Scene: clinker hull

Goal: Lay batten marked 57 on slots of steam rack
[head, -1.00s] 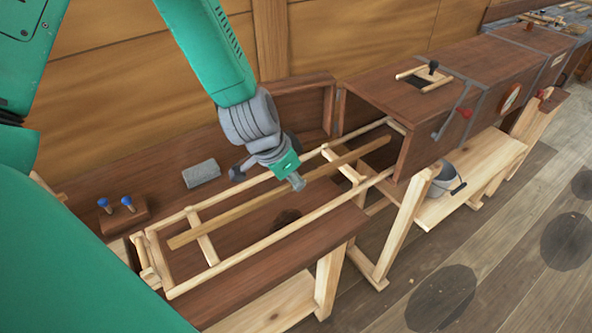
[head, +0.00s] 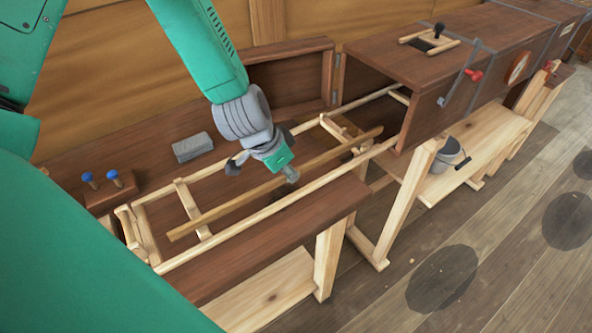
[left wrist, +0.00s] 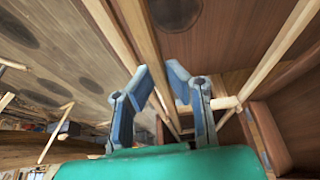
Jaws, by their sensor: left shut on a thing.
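My left gripper (head: 291,175) is shut on a long thin batten (head: 235,205), near its middle. The batten lies lengthwise over the steam rack (head: 265,217), a pale wooden frame with long rails and cross pieces. The batten crosses above the left cross piece (head: 188,200) and the right one (head: 337,129); I cannot tell whether it touches them or sits in slots. In the left wrist view the gripper fingers (left wrist: 160,78) close around the batten (left wrist: 140,30). No number is readable on it. My right gripper is out of view.
The dark steam box (head: 425,75) stands at the rack's right end. A grey block (head: 193,147) and two blue-topped pegs (head: 101,180) lie behind and left of the rack. A bucket (head: 448,156) sits on a lower shelf at right. The floor in front is clear.

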